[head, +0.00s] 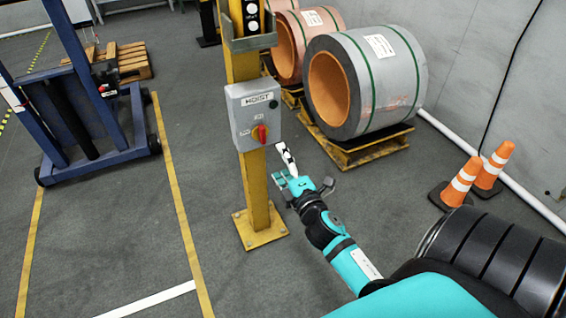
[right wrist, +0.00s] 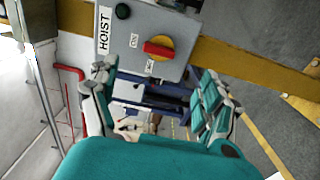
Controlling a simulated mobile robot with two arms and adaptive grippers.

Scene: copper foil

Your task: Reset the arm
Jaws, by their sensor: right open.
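A grey control box (head: 240,114) marked HOIST is fixed to a yellow post (head: 257,190). On it a red switch handle (head: 262,133) on a yellow disc stands upright, in line with the post. My right gripper (head: 292,178) is below and right of the box, apart from it. In the right wrist view the gripper (right wrist: 152,98) is open with nothing between its fingers. The box (right wrist: 165,25) and the red handle (right wrist: 158,49) show beyond them, turned sideways. Small labels sit by the switch, too small to read surely. My left gripper is not in view.
A grey-wrapped coil (head: 385,85) lies on a yellow pallet behind the post, with copper coils (head: 310,25) farther back. A blue frame (head: 75,105) stands at the left. The floor around the post is clear.

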